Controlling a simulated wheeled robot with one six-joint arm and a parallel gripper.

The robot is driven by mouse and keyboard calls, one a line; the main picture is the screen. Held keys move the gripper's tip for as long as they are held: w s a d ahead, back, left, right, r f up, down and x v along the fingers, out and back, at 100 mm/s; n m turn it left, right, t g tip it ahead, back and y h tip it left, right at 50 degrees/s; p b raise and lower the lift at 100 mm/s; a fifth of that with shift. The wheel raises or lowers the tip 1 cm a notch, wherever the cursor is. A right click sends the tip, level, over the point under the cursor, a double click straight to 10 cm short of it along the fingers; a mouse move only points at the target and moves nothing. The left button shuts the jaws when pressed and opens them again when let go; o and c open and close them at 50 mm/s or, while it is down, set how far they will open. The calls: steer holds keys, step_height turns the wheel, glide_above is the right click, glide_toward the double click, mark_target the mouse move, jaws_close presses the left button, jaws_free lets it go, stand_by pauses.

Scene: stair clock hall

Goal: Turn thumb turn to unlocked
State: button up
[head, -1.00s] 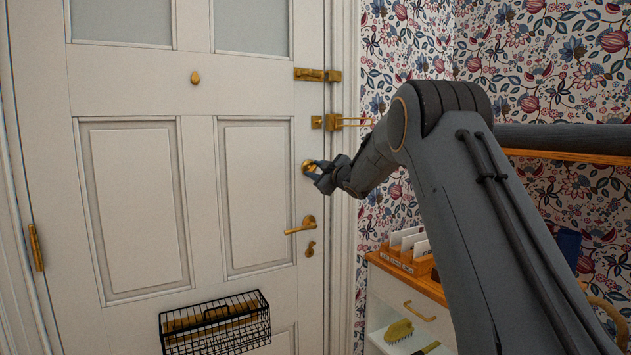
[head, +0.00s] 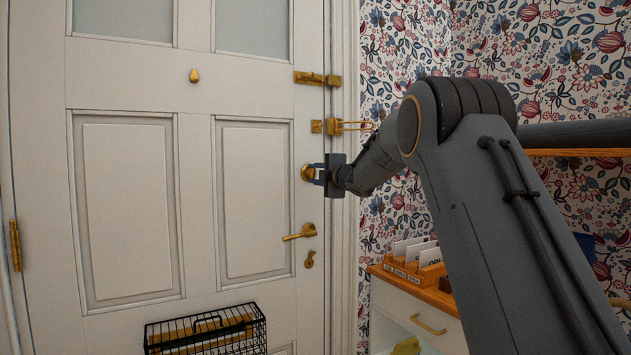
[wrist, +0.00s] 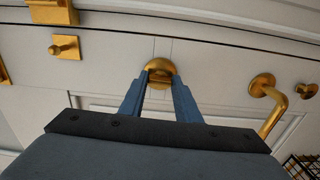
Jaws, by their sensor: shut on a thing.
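The brass thumb turn (head: 307,173) is on the right side of the white door (head: 145,90), above the lever handle. It also shows in the wrist view (wrist: 160,67) as a round brass plate with the turn piece between my fingers. My gripper (head: 318,173) is at the thumb turn, with its two blue fingers shut on it. The wrist view shows my gripper (wrist: 160,84) with one fingertip on each side of the turn piece. The fingers hide part of the turn piece, so its exact angle is hard to read.
A brass lever handle (head: 300,232) and keyhole plate (head: 310,259) are below. A brass bolt (head: 310,78) and a chain or guard latch (head: 335,126) are above. A black wire basket (head: 205,332) hangs low on the door. A cabinet with a card rack (head: 418,266) stands right.

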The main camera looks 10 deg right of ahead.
steer(key=shift+d+r+n, duration=0.25)
steer(key=shift+n, duration=0.05)
steer(key=o, duration=1)
steer(key=shift+d, duration=0.2)
steer(key=shift+o, duration=0.2)
steer(key=shift+a+f, duration=0.15)
steer(key=shift+a, duration=0.25)
steer(key=b+v, duration=0.1)
steer(key=v, duration=0.7)
steer(key=shift+b, duration=0.3)
steer(key=shift+w, duration=0.1)
